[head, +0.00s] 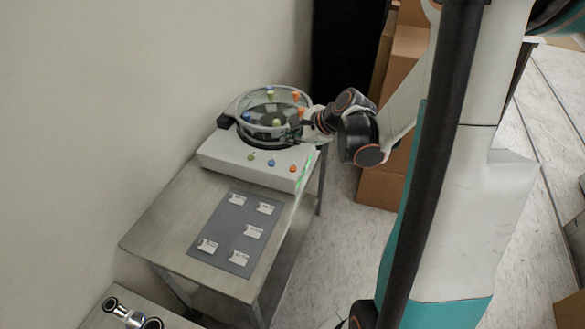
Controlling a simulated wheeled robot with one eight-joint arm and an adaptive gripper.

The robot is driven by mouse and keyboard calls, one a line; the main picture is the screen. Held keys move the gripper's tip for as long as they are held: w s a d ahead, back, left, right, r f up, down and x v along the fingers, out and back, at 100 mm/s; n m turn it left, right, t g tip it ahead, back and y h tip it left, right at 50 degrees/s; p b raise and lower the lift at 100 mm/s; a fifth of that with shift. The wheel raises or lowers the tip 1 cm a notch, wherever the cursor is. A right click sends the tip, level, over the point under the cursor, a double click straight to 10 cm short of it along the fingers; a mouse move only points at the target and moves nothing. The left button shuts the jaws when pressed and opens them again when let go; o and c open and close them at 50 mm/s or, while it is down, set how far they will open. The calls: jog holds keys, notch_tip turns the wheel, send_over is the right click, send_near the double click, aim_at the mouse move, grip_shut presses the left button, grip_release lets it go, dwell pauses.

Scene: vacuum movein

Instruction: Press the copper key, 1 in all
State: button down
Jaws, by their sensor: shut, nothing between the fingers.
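A white machine (221,150) with a round open drum (238,105) stands on the far end of a metal table. On its front face are three small keys: a green key (251,156), a blue key (271,162) and an orange, copper-like key (292,168) at the right. My gripper (292,137) is shut and empty; it reaches in from the right, at the drum's near right edge, above and behind the orange key in the picture. It looks apart from the keys. The fingertips are small and dark against the drum, so their exact height is unclear.
Coloured knobs, such as an orange one (296,96) and a blue one (246,116), sit around the drum. A grey mat (222,232) with several white labelled pieces lies on the metal table (160,225). Cardboard boxes (385,185) stand behind my arm. A wall bounds the left.

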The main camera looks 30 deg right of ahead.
aim_at(292, 170)
jog(key=shift+f+b, duration=3.4)
jog(key=shift+f, duration=0.95)
jog(key=shift+f, duration=0.1)
jog(key=shift+f+b, duration=0.3)
jog(key=shift+b, duration=0.1)
jog(key=shift+f+b, duration=0.5)
jog(key=shift+r, duration=0.1)
jog(key=shift+r+p, duration=0.7)
jog(key=shift+r, duration=0.15)
jog(key=shift+r+p, duration=1.9)
jog(key=shift+r, duration=0.65)
